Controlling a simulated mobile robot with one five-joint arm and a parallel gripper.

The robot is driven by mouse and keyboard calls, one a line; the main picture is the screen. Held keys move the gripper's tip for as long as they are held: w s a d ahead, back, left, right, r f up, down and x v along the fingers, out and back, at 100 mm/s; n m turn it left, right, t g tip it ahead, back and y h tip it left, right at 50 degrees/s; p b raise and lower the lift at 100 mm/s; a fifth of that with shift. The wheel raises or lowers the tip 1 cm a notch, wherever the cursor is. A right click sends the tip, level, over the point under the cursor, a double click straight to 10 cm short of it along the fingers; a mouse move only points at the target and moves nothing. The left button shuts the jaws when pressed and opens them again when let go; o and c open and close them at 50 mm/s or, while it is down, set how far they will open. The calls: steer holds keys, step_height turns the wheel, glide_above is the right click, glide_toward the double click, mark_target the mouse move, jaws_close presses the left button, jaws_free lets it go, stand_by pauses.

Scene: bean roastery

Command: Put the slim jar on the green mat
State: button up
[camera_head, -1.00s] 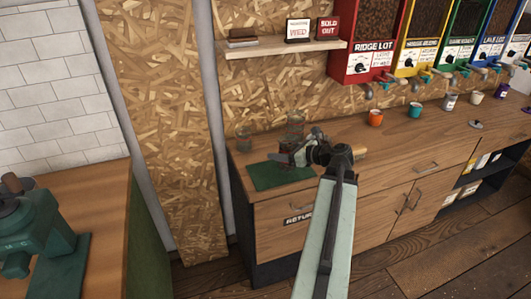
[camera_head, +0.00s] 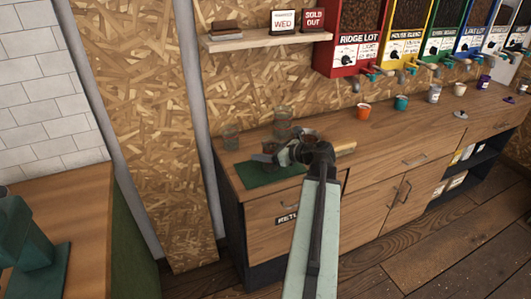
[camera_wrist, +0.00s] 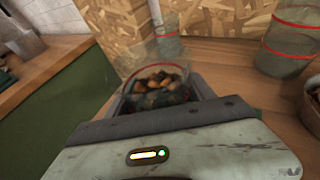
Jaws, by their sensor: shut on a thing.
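My gripper (camera_head: 268,156) is shut on a clear glass jar (camera_wrist: 160,84) with brown and dark beans in it. In the wrist view the jar stands between the fingers, its rim toward the top; its lower part is hidden by my gripper. In the head view the held jar is small and hard to make out. The green mat (camera_head: 268,178) lies on the counter's left end, and my gripper is above its back part. I cannot tell whether the jar touches the mat.
A clear jar (camera_head: 231,137) stands behind the mat at left, and other clear jars (camera_head: 282,118) stand behind my gripper. An orange cup (camera_head: 363,111) and a teal cup (camera_head: 401,103) stand farther right on the wooden counter (camera_head: 345,135). Bean dispensers hang above.

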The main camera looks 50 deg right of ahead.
steer(key=o, duration=1.8)
steer(key=shift+r, duration=0.1)
steer(key=p+v, duration=0.4)
steer(key=v, duration=0.8)
steer(key=shift+p, duration=0.35)
